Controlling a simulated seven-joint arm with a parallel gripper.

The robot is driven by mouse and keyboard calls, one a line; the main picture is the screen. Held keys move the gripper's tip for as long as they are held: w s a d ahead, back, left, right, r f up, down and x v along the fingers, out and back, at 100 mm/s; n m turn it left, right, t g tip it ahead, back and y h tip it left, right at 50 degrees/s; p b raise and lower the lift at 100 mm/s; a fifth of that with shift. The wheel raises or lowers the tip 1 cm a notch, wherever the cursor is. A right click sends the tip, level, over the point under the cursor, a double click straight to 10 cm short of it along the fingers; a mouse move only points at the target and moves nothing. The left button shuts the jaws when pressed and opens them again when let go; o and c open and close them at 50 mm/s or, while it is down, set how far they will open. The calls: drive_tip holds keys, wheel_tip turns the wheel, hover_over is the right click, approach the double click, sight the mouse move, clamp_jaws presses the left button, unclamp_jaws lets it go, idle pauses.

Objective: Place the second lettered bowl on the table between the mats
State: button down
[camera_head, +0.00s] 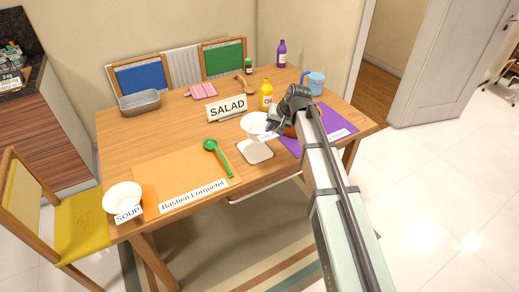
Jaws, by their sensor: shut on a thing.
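A white bowl (254,122) is at my gripper (278,124), between the orange mat (160,165) and the purple mat (315,143). My gripper is shut on its right side. The small label on its front is partly covered and too small to read surely. I cannot tell whether the bowl touches the table (160,133). Another white bowl (122,194), labelled SOUP, stands at the table's left front corner, beside the orange mat. The purple mat is partly hidden by my arm.
A white square piece (256,151) lies just in front of the held bowl. A SALAD sign (227,109) stands behind it, with a yellow bottle (266,94) close by. A green spoon (214,152) lies on the orange mat. A blue jug (315,84) and metal pan (139,103) stand farther back.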

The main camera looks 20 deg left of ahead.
drive_tip(key=shift+f, duration=4.9)
drive_tip(key=c, duration=1.2)
unclamp_jaws()
drive_tip(key=shift+f, duration=0.1)
drive_tip(key=v, duration=1.2)
